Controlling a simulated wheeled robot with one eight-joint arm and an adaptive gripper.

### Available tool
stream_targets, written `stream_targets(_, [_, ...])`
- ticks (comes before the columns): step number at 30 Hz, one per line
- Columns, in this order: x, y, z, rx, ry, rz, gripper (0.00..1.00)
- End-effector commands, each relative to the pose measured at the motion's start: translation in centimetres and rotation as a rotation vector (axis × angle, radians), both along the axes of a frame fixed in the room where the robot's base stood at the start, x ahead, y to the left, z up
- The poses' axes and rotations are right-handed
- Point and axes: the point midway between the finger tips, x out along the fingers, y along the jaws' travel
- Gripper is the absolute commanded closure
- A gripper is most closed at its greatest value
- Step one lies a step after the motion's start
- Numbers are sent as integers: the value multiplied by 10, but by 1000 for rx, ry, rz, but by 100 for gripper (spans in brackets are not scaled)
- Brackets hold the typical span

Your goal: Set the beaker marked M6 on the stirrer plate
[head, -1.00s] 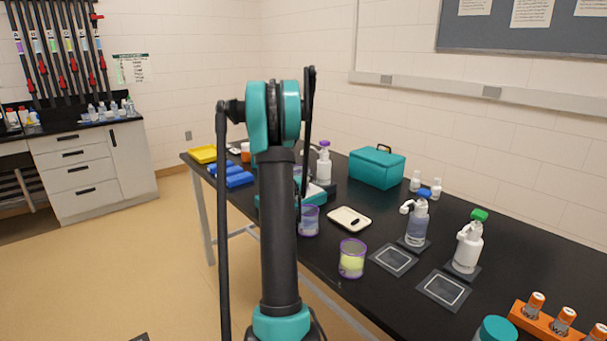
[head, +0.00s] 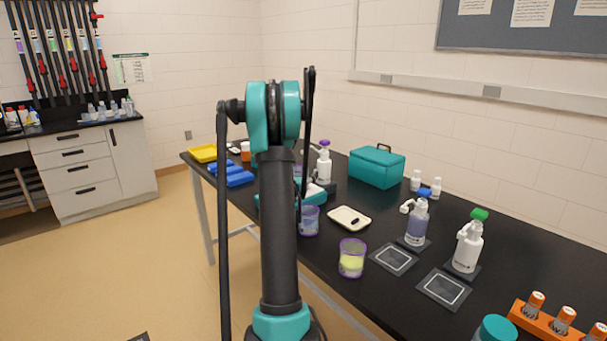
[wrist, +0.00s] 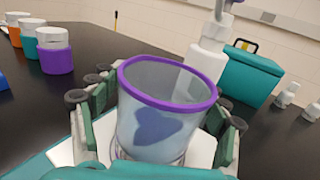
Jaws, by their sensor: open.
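A clear beaker (wrist: 158,118) with a purple rim and a bluish see-through wall fills the middle of the wrist view. It stands upright on the white top of the stirrer plate (wrist: 65,152), whose body is teal. No M6 mark is readable on it. My gripper (wrist: 160,122) is open, with its fingers to the left and right of the beaker. In the head view the stirrer plate (head: 318,190) shows beside my arm, which hides the gripper and most of this beaker.
A white scale (head: 349,215), pump bottles (head: 467,247) and a teal case (head: 376,168) are to the right. A white bottle (wrist: 205,62) stands close behind the held-around beaker.

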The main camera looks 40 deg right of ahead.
Motion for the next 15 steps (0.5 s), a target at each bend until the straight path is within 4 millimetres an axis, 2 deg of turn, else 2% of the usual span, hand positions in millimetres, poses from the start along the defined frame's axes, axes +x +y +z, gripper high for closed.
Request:
stream_targets(5, [-9, 13, 2, 0, 0, 2, 27])
stream_targets(15, [-49, 69, 2, 0, 0, 3, 27])
